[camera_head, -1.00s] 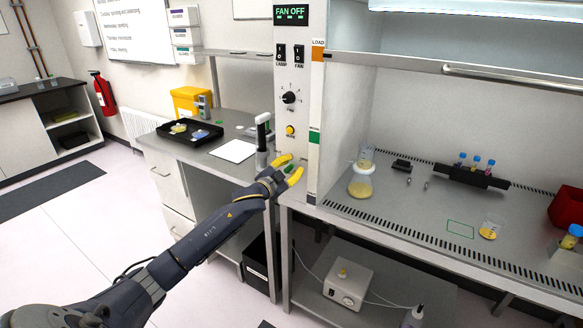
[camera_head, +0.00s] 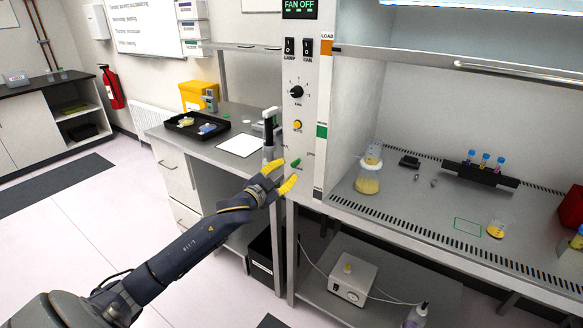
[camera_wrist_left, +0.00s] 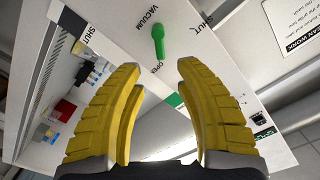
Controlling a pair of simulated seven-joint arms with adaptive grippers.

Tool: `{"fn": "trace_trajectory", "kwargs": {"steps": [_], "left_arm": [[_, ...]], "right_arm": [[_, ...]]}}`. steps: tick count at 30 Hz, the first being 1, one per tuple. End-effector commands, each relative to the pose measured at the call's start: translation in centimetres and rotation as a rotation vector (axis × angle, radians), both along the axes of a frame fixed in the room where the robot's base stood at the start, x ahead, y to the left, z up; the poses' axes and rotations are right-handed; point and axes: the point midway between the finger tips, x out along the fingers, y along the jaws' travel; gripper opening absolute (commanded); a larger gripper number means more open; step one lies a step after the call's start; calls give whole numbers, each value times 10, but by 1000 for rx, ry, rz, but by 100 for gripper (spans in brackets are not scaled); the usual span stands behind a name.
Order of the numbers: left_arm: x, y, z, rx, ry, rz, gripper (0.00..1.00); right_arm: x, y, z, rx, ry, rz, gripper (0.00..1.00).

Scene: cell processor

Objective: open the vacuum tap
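The vacuum tap is a small green lever (camera_head: 295,163) low on the white control panel of the cabinet. In the left wrist view the green lever (camera_wrist_left: 159,40) stands by the words VACUUM, OPEN and SHUT. Its lower end in that view lies near OPEN, but I cannot tell its exact setting. My left gripper (camera_head: 281,175) is open and empty, its yellow fingers just in front of and below-left of the tap. In the left wrist view the open fingertips (camera_wrist_left: 157,72) stand apart, with the lever beyond the gap, not touching. My right gripper is out of view.
A yellow round button (camera_head: 297,125) and a black fan dial (camera_head: 296,91) sit above the tap. A white-topped upright device (camera_head: 269,130) stands close left of the panel. A flask (camera_head: 368,178) stands inside the cabinet to the right.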

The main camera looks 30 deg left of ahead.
Motion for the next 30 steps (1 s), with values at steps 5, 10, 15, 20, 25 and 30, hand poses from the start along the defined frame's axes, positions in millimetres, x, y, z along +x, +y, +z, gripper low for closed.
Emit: {"fn": "trace_trajectory", "kwargs": {"steps": [5,10,15,20,25,30], "left_arm": [[-20,1,0,0,1,-1,34],[-31,1,0,1,0,0,34],[-35,2,1,1,-1,1,34],[-35,2,1,1,-1,1,34],[-35,1,1,1,-1,1,34],[-35,1,1,6,-3,-3,34]], "right_arm": [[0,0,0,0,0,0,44],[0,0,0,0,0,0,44],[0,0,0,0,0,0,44],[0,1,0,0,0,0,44],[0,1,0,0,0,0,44],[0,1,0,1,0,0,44]]}}
